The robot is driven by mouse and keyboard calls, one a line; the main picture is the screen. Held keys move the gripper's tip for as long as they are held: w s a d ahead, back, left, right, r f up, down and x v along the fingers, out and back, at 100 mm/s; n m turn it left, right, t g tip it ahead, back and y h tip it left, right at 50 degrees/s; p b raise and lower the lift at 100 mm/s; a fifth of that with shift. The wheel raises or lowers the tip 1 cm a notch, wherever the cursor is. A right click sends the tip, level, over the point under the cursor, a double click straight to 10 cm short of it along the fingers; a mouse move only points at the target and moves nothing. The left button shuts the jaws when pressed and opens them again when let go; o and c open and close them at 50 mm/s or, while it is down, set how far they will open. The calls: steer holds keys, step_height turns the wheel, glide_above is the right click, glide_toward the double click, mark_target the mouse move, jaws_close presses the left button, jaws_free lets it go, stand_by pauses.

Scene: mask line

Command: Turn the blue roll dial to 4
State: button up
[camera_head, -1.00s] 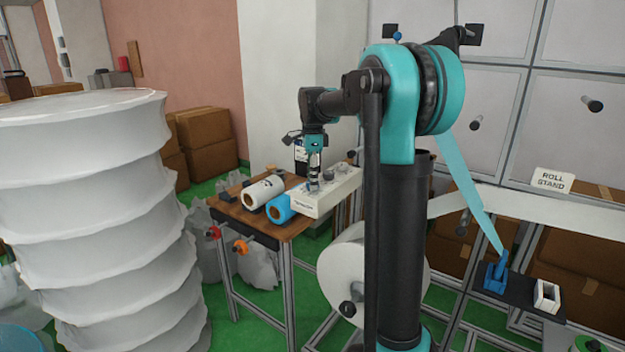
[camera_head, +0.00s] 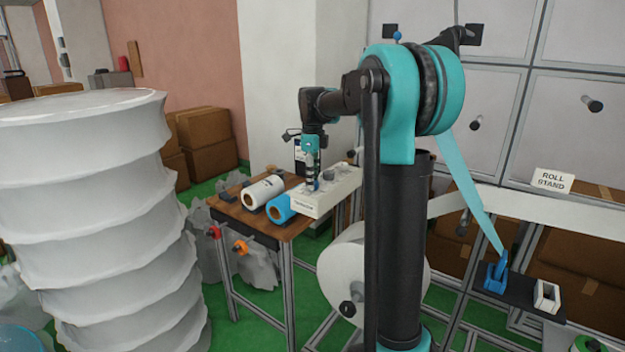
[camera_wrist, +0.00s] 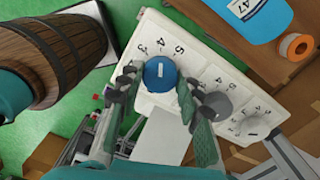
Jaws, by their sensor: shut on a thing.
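The blue roll dial (camera_wrist: 160,73) sits on a white control box (camera_wrist: 212,62), with printed numbers around it. The dial's short white mark stands nearly upright in the wrist view, in line with the numeral that looks like 4. A 3 lies to its left and a 5 to its right. My gripper (camera_wrist: 158,84) is shut on the dial, one finger on each side.
A blue roll (camera_head: 281,208) and a white roll (camera_head: 262,191) lie beside the box. A wooden barrel (camera_wrist: 62,55) stands at the left in the wrist view.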

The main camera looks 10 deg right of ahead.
steer(key=o, duration=1.2)
steer(key=shift+c, duration=0.2)
step_height(320, 180, up, 12)
